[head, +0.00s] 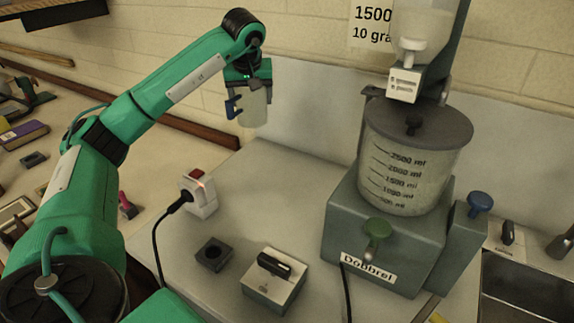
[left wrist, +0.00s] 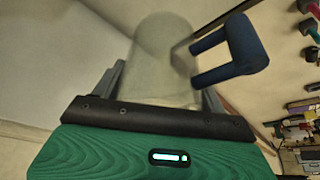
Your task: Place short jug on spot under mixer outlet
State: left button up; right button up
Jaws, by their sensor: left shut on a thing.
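My left gripper (head: 250,84) is shut on the short jug (head: 253,108), a pale translucent cup with a blue handle. It is held in the air, well above the counter, left of the mixer. In the left wrist view the jug (left wrist: 165,60) sits between the fingers, with its blue handle to the right. The mixer (head: 385,240) is a grey-green base labelled Dobbrel with a clear graduated vessel (head: 405,165) and lid on top. My right gripper is not in view.
A white plug box with a red switch (head: 198,197), a small black square block (head: 212,254) and a box with a black handle (head: 272,280) stand on the counter. A black cable runs down from the plug. A sink (head: 525,290) lies at right.

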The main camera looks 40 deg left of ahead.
aim_at(253, 120)
pick_arm(q)
jog(key=shift+w, duration=0.15)
notch_tip(253, 120, down, 7)
jog(key=shift+f, duration=0.1)
notch_tip(253, 120, down, 12)
jog(key=shift+f+p, duration=0.25)
jog(key=shift+p, duration=0.45)
jog(key=shift+f, duration=0.2)
jog(key=o, duration=0.9)
jog(key=shift+o, duration=1.3)
jog(key=shift+r, duration=0.1)
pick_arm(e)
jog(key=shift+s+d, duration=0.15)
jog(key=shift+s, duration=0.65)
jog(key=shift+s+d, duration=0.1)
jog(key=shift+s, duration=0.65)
